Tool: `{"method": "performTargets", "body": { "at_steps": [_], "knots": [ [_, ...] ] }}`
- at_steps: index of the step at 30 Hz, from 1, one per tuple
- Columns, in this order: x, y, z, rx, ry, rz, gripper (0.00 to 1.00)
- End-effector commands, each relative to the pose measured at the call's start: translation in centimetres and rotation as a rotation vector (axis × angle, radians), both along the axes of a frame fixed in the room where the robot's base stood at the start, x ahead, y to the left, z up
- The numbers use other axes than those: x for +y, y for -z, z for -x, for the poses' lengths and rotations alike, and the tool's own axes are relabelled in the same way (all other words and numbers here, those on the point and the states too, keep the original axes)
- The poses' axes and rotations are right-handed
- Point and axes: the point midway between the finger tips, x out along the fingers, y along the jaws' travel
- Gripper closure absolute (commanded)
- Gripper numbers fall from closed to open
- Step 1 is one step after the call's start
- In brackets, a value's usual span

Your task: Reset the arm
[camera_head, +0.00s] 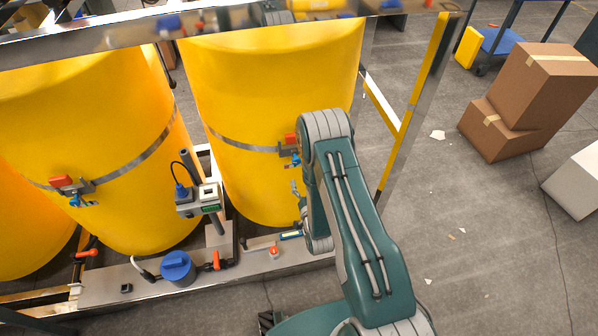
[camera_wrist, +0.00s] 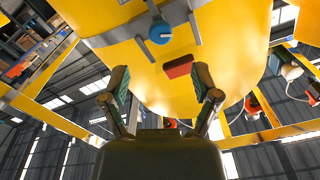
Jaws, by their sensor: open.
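My gripper (camera_wrist: 160,82) is open and empty in the wrist view, with its two fingers spread apart. Between and beyond the fingertips are a red block (camera_wrist: 180,67) and a blue round knob (camera_wrist: 161,33) on the tank's fitting. I cannot tell how far the fingers are from them. In the head view my teal arm reaches forward and bends down close in front of this tank, and it hides most of the gripper. The wrist picture appears upside down, with roof lights at the bottom.
Another yellow tank (camera_head: 90,130) stands left. A grey pump unit (camera_head: 200,200) and a blue-capped part (camera_head: 178,267) are on the metal skid base. A steel beam (camera_head: 130,32) crosses above, and a yellow post (camera_head: 418,90) stands right. Cardboard boxes (camera_head: 545,85) stand farther right; floor between is mostly clear.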

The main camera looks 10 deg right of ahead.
Motion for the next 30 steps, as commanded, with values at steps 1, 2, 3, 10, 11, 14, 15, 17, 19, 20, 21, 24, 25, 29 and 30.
{"method": "performTargets", "body": {
  "at_steps": [1, 2, 3, 10, 11, 14, 15, 17, 19, 20, 21, 24, 25, 29, 30],
  "knots": [
    [0.0, 0.1, 0.8, 0.003, 0.0, 0.0, 0.21],
    [0.0, 0.1, 1.1, 0.003, 0.0, 0.0, 0.21],
    [0.0, 0.1, 1.5, 0.002, 0.0, 0.0, 0.21],
    [0.0, 0.0, 2.2, 0.0, 0.0, 0.0, 0.21],
    [0.0, 0.0, 2.2, 0.0, 0.0, 0.0, 0.21],
    [0.0, 0.0, 2.2, 0.0, 0.0, 0.0, 0.21],
    [0.0, 0.0, 2.2, 0.0, 0.0, 0.0, 0.21],
    [0.0, 0.0, 2.2, 0.0, 0.0, 0.0, 0.21],
    [0.0, 0.0, 2.2, 0.0, 0.0, 0.0, 0.21],
    [0.0, 0.0, 2.2, 0.0, 0.0, 0.0, 0.21],
    [0.0, 0.0, 2.2, 0.0, 0.0, 0.0, 0.21],
    [0.0, -0.3, 1.8, 0.003, 0.0, 0.002, 0.21],
    [0.0, -0.7, 1.5, 0.007, 0.0, 0.004, 0.21],
    [0.0, -3.1, -0.6, 0.053, 0.0, 0.023, 0.21],
    [0.0, -4.1, -1.4, 0.075, -0.001, 0.031, 0.21]
  ]
}}
